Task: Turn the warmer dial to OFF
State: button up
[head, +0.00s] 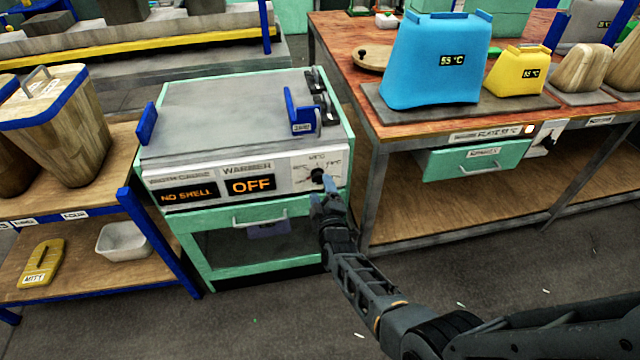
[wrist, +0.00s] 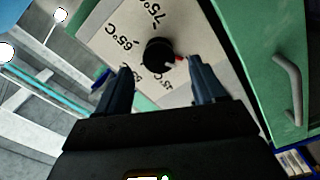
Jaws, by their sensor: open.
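The warmer dial (head: 318,175) is a small black knob on the white front panel of the green warmer cabinet (head: 240,272). The warmer display (head: 250,185) reads OFF in orange. In the wrist view the dial (wrist: 158,54) shows a red and white pointer mark on its lower right side, with temperature labels such as 65°C and 75°C around it. My gripper (wrist: 158,85) is open, with its fingers to either side below the dial and apart from it. In the head view my gripper (head: 326,200) is just below the dial at the panel's right end.
A second display (head: 188,193) reads NO SHELL. A green drawer with a handle (head: 260,218) lies under the panel. A blue bracket (head: 302,112) stands on the cabinet top. A wooden shelf (head: 75,222) is at left, and a bench (head: 420,125) with blue and yellow blocks is at right.

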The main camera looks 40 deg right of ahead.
jog(key=p+v, duration=0.1)
jog(key=v, duration=0.4)
jog(key=shift+p, duration=0.4)
